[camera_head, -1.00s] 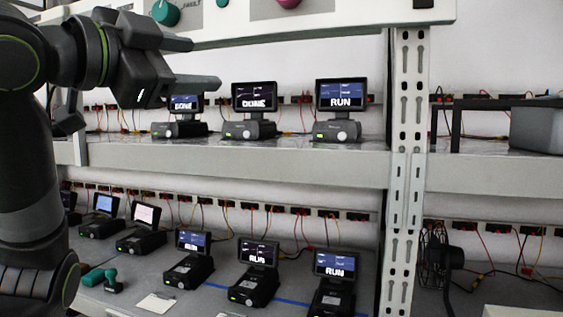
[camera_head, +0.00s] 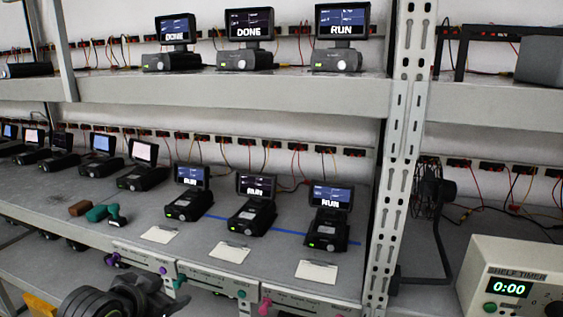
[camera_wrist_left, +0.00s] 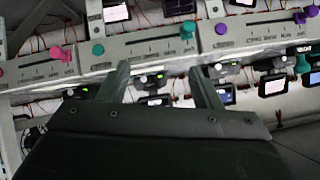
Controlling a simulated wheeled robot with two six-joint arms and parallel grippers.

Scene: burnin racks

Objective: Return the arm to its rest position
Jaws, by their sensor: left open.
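My left arm shows at the bottom left of the head view, in front of the lower shelf's edge. Its dark gripper (camera_head: 150,293) is low in the picture and partly cut off by the bottom edge. In the left wrist view, the two fingers of this gripper (camera_wrist_left: 162,78) stand apart with nothing held between them. The shelf front with its coloured knobs shows beyond them. My right gripper is in neither view.
Several small devices with screens stand on the lower shelf (camera_head: 85,208), and three stand on the upper shelf (camera_head: 230,90). A perforated upright (camera_head: 403,150) divides the rack. A shelf timer (camera_head: 515,278) reading 0:00 is at the lower right. Knobs (camera_head: 265,306) stick out along the shelf front.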

